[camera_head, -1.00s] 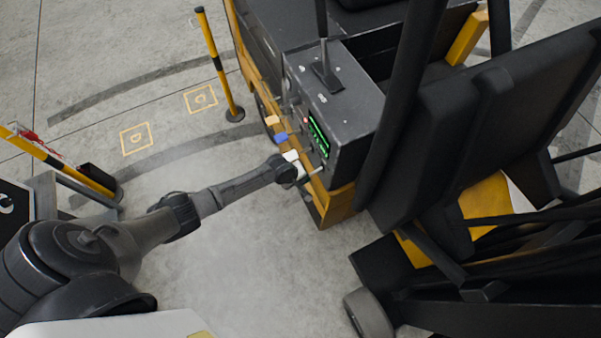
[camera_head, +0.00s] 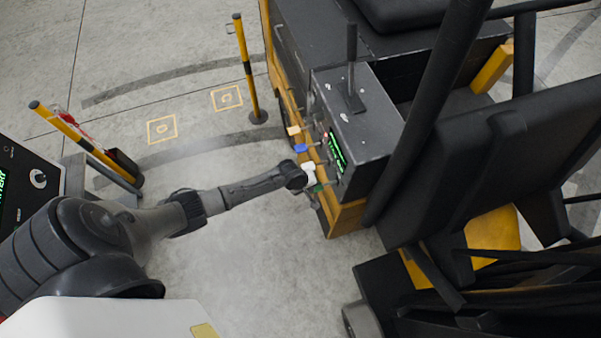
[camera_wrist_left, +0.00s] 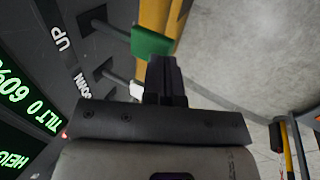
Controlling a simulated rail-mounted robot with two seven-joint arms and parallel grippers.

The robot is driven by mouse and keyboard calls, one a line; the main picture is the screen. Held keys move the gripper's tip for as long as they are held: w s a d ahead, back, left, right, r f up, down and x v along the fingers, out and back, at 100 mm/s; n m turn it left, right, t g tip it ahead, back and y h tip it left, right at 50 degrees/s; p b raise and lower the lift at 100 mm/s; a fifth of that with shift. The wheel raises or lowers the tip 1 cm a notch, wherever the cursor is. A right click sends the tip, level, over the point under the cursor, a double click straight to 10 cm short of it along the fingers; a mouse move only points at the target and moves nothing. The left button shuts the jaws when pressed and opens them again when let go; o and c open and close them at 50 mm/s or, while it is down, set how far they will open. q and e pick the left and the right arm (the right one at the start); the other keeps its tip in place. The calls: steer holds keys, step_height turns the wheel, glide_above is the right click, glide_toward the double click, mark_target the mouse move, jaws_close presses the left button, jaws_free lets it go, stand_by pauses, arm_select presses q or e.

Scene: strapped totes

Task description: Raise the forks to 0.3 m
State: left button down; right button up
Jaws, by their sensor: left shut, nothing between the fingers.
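The truck's control box (camera_head: 355,115) shows a lit green display (camera_head: 337,152) and a row of levers on its left side. My left gripper (camera_wrist_left: 165,72) is shut and empty. In the left wrist view its tips are beside the green knob (camera_wrist_left: 150,42), with the white knob (camera_wrist_left: 135,90) partly hidden to their left; contact is unclear. "UP" and "DOWN" labels and partly cut-off display text (camera_wrist_left: 30,100) show. The forks are not clearly identifiable. My right gripper is not in view.
A yellow-black post (camera_head: 247,75) stands on the floor left of the truck. Black mast parts (camera_head: 480,290) fill the lower right.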

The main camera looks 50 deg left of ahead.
arm_select(q)
steer(key=v, duration=0.8)
steer(key=shift+r, duration=0.3)
stand_by(0.6)
